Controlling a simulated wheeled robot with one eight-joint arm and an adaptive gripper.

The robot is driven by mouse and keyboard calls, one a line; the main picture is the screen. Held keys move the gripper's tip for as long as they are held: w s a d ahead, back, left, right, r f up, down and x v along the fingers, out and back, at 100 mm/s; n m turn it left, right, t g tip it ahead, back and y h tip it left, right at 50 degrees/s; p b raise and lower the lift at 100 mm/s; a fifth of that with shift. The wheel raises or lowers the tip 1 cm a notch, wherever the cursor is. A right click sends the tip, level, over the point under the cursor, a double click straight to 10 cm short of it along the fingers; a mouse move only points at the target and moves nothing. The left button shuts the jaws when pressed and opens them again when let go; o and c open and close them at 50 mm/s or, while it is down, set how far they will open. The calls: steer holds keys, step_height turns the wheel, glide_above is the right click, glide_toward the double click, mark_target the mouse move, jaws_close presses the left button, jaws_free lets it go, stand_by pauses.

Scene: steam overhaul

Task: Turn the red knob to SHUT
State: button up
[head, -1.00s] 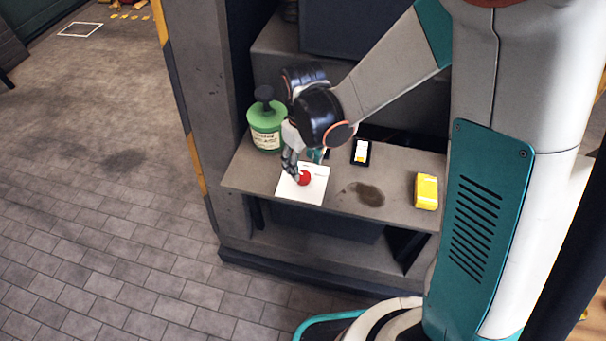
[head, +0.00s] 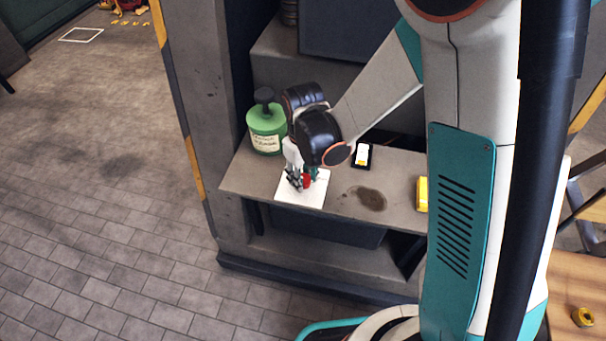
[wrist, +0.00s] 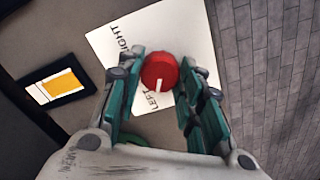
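The red knob (wrist: 160,71) stands on a white label plate (wrist: 124,48). In the wrist view the words RIGHT and LEFT show on the plate. The knob's white mark points toward the bottom of the wrist view, close to the word LEFT. My gripper (wrist: 162,68) has one finger on each side of the knob, with no gap visible, and looks shut on it. In the head view my gripper (head: 301,183) is down at the plate (head: 300,200), partly hiding the knob (head: 307,181).
A green bottle with a black top (head: 266,128) stands left of my gripper on the grey shelf (head: 247,183). A black-framed card (head: 362,156) lies to the right at the back. A dark stain (head: 369,199) and a yellow block (head: 422,194) are farther right.

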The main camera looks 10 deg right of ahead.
steer(key=shift+m, duration=0.3)
steer(key=m+b, duration=0.1)
steer(key=m, duration=1)
steer(key=shift+b, duration=0.35)
stand_by(0.5)
steer(key=o, duration=1.1)
steer(key=shift+c, duration=0.2)
steer(key=shift+r, duration=0.1)
